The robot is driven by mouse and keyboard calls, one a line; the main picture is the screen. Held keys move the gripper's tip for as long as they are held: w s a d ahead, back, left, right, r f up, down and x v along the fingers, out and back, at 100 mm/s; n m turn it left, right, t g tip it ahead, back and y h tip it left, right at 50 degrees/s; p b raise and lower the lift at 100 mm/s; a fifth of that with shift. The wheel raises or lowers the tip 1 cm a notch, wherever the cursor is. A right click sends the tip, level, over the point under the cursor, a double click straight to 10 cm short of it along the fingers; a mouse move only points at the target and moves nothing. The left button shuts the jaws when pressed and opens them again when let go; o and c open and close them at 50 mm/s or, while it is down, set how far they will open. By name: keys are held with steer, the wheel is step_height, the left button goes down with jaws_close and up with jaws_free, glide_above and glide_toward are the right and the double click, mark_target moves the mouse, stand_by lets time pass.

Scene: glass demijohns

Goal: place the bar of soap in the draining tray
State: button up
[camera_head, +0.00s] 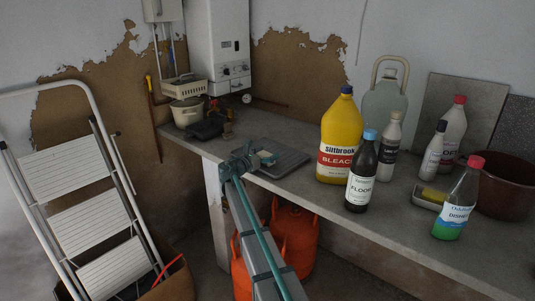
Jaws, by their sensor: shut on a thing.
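The draining tray (291,161) is a dark grey, ribbed, flat tray on the worktop, left of the yellow bleach bottle. My gripper (258,157) is at the left part of the tray, as seen in the head view. It is shut on a small pale block, which looks like the bar of soap (267,157). The arm and gripper hide part of the soap and the tray's left side. I cannot tell whether the soap touches the tray or is held just above it.
A yellow bleach bottle (341,135) and a dark floor-cleaner bottle (361,172) stand right of the tray. A glass demijohn (384,108) is behind them. A small dish (425,203) holds a yellow block. Orange gas cylinders (297,235) stand under the worktop.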

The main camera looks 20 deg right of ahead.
steer(key=shift+f, duration=0.15)
steer(key=o, duration=1.1)
steer(key=shift+f, duration=0.1)
steer(key=shift+a, duration=0.1)
